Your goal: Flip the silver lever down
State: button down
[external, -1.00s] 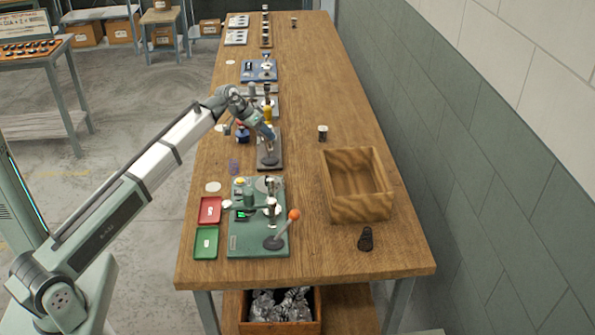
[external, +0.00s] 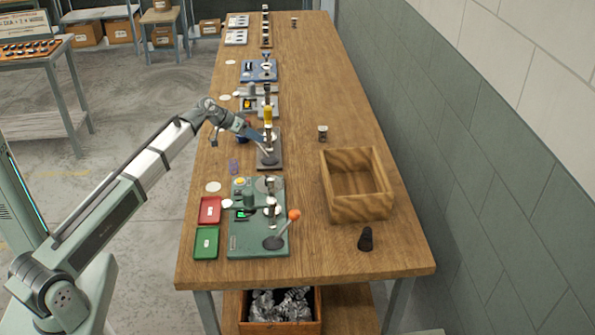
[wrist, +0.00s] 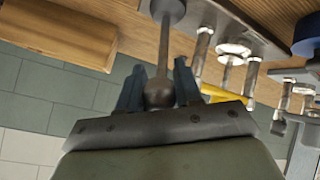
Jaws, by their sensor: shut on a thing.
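The silver lever (wrist: 160,50) is a metal rod with a round knob (wrist: 159,92), seen in the wrist view. My gripper (wrist: 158,85) has one finger on each side of the knob and is shut on it. In the external view my gripper (external: 262,140) is over the dark base plate (external: 276,140) midway along the bench. The lever's rod (external: 265,151) slants up and left from its round foot on that plate to my fingers. The knob is hidden behind my gripper in the external view.
Just beyond is a fixture with a yellow part (external: 267,115). A wooden box (external: 355,213) is to the right. The bench's right side is mostly clear.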

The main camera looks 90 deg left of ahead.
jog(key=shift+s, duration=0.1)
jog(key=c, duration=0.8)
grip_release()
jog(key=v, duration=1.3)
jog(key=shift+s+d+r, duration=0.15)
jog(key=shift+s+r, duration=0.1)
jog(key=shift+r, duration=0.05)
